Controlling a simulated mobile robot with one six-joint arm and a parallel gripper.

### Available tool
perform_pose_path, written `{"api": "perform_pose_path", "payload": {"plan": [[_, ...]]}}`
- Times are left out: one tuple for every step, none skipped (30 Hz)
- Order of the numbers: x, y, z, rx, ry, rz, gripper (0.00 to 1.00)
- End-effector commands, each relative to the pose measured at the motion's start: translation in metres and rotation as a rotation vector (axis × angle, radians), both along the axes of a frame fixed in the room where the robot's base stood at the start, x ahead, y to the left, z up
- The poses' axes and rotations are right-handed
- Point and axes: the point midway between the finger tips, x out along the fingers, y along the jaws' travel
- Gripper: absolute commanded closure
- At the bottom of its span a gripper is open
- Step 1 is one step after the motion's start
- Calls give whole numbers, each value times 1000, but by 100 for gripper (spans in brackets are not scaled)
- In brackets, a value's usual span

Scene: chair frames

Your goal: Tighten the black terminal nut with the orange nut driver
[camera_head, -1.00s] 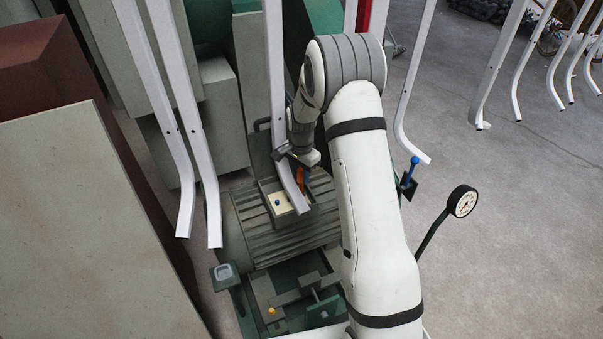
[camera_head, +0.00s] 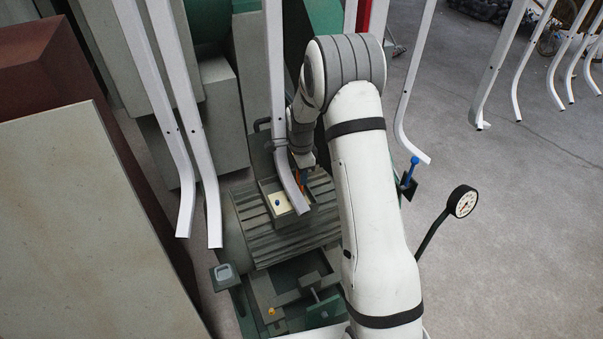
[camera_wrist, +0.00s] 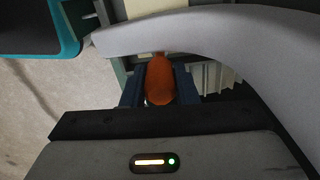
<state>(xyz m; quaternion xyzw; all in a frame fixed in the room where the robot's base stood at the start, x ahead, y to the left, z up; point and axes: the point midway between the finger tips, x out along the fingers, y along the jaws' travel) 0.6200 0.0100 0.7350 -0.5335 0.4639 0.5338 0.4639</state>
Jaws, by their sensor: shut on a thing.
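My gripper (camera_wrist: 158,92) is shut on the orange nut driver (camera_wrist: 160,78), whose handle sits between the two dark fingers in the wrist view. The open terminal box (camera_head: 266,191) sits on the ribbed motor (camera_head: 262,238), with a pale inside and a small blue piece (camera_head: 277,202). I cannot make out the black terminal nut in either view. The driver's tip is hidden, so I cannot tell whether it touches anything.
The white chair-frame leg (camera_head: 276,100) hangs down close beside my gripper and across the terminal box. It also crosses the wrist view (camera_wrist: 210,35). More legs (camera_head: 180,150) hang at left. A dial gauge (camera_head: 463,202) and a blue-handled lever (camera_head: 411,170) stand at right.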

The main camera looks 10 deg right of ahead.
Motion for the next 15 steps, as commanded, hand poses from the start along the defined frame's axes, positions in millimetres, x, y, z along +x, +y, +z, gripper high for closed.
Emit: {"api": "perform_pose_path", "payload": {"plan": [[0,0,1,0,-1,1,96],[0,0,2,0,-1,1,96],[0,0,4,0,-1,2,96],[0,0,6,0,-1,2,96],[0,0,8,0,-1,2,96],[0,0,12,0,-1,2,96],[0,0,15,0,-1,2,96],[0,0,18,0,-2,3,96],[1,0,23,0,-2,3,96],[1,0,26,0,-2,3,96],[1,0,29,0,-3,3,96],[1,0,33,0,-3,3,96],[1,0,36,0,-2,3,96],[1,0,39,0,-2,3,96],[0,0,42,0,-1,3,96]]}}
